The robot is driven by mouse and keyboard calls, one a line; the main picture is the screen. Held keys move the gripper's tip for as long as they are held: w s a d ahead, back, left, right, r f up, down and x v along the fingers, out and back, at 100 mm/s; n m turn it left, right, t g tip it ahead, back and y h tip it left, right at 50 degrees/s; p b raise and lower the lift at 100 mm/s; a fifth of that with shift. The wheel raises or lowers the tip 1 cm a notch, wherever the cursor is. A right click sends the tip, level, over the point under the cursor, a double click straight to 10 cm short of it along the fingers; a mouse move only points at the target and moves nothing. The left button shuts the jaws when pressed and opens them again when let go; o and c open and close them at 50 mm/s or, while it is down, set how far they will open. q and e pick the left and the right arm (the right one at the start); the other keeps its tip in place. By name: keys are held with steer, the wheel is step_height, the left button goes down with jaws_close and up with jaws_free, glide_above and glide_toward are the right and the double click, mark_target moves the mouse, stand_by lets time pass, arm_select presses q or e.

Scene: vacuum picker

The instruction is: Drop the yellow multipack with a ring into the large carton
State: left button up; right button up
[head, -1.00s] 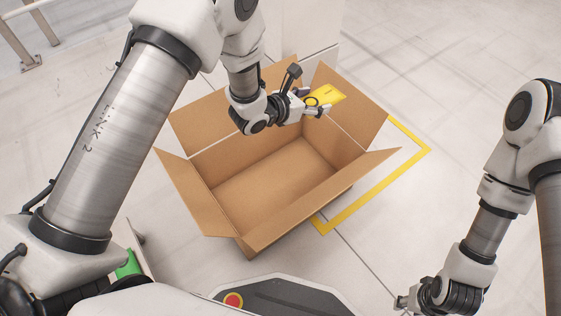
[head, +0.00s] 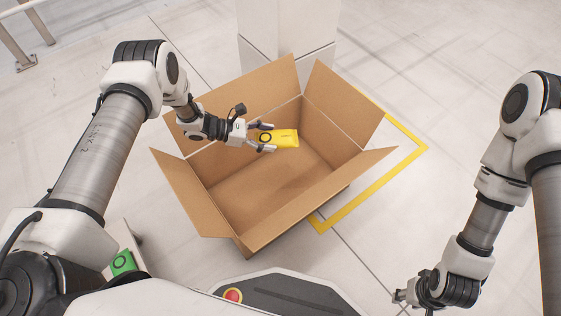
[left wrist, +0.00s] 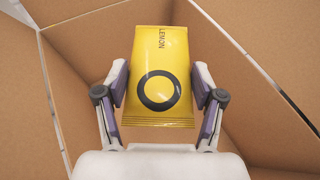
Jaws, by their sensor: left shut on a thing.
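The yellow multipack (head: 284,138) has a black ring printed on it. In the left wrist view the yellow multipack (left wrist: 160,65) shows the word LEMON and its ring near the gripper. My left gripper (head: 267,138) is shut on it, with one finger on each side. It holds the pack over the open large carton (head: 270,190), whose flaps are spread outward. I cannot tell exactly how high the pack is above the carton floor. My right gripper (head: 400,302) is at the lower right, away from the carton; its fingers are too small to judge.
A green pack (head: 123,262) with a ring lies on a pale surface at the lower left. A white block or column (head: 287,40) stands behind the carton. Yellow floor tape (head: 385,165) runs along the carton's right side. The floor right of it is clear.

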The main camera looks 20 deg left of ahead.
arm_select(q)
step_height(320, 180, down, 5)
steer(key=b, duration=0.3)
steer(key=shift+r, duration=0.2)
steer(key=o, duration=1.3)
steer(key=shift+o, duration=0.2)
steer(key=v, duration=1.2)
steer(key=shift+s, duration=0.1)
